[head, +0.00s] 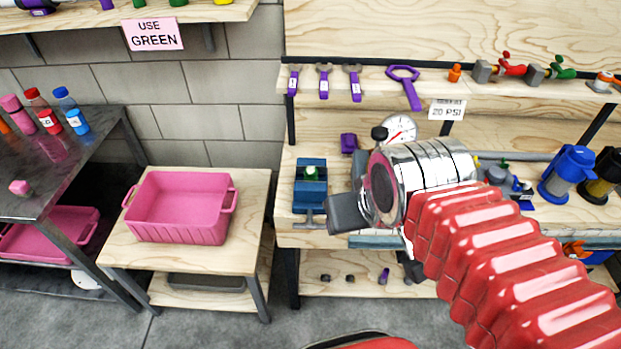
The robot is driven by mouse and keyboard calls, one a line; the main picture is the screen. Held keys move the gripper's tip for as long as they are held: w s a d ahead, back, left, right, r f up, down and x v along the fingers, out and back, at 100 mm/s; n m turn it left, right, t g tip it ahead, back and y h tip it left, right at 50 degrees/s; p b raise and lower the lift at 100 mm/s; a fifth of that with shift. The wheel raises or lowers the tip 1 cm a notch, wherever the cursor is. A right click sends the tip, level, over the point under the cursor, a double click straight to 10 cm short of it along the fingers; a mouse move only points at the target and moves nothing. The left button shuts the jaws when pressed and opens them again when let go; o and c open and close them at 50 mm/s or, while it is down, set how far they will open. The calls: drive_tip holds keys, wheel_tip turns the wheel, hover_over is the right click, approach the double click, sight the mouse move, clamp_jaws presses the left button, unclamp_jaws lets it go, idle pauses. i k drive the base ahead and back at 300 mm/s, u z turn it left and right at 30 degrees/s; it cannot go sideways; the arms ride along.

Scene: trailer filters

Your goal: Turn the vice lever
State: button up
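A blue vice (310,196) stands near the left end of the wooden workbench. A small green-topped piece (311,173) sits at its jaws; I cannot tell how firmly it is held. The grey vice lever (306,212) shows at the front of the vice, low down, by the bench edge. My gripper (345,214) is a dark block just right of the lever, on the end of my silver and red arm. I cannot tell whether it touches the lever. Its fingers are not clearly visible, so its opening is hidden.
A pressure gauge (399,129) and a purple object (349,143) are behind my wrist. Blue (567,175) and dark (603,178) filter housings stand on the right. A pink bin (180,208) sits on a low table at left. A tool shelf (335,78) runs above the bench.

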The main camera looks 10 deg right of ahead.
sight(309, 224)
drive_tip(key=u, duration=0.55)
drive_tip(key=k, duration=0.75)
drive_tip(key=u, duration=1)
drive_tip(key=k, duration=0.65)
drive_tip(key=u, duration=0.55)
drive_tip(key=i, duration=1.55)
drive_tip(key=z, duration=0.5)
